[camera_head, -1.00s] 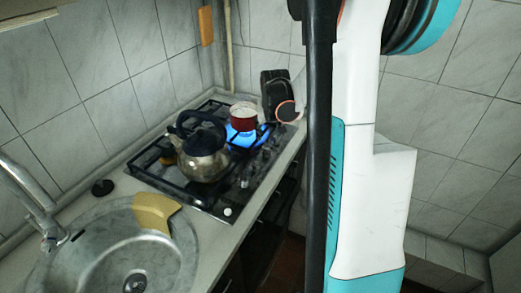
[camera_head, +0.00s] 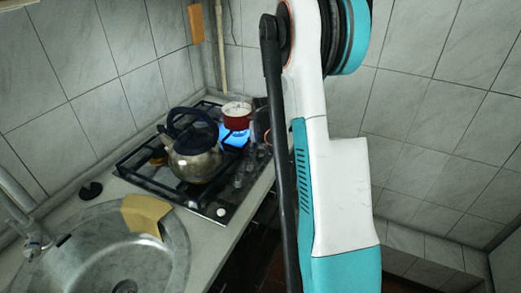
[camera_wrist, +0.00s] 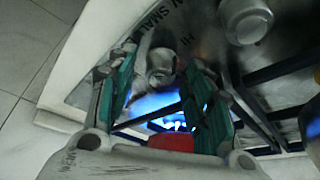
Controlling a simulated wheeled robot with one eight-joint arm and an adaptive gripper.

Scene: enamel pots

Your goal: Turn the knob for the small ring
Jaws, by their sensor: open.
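The steel hob (camera_head: 222,211) has a row of knobs along its right side. In the wrist view, one knob (camera_wrist: 161,64) lies between the teal-padded fingers of my gripper (camera_wrist: 163,70), which is open around it with gaps visible. The printed word "SMALL" shows near this knob. A second knob (camera_wrist: 246,18) is at the top right. A blue flame (camera_head: 232,136) burns under the red pot (camera_head: 237,116); the flame (camera_wrist: 160,110) and part of the pot (camera_wrist: 172,142) also show in the wrist view. In the head view, my arm hides my fingers.
A steel kettle (camera_head: 195,160) with a dark handle stands on the hob's black grates, left of the pot. A sink (camera_head: 95,255) with a yellow cloth (camera_head: 145,214) on its rim is at front left. Tiled walls (camera_head: 440,120) close off the back and right.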

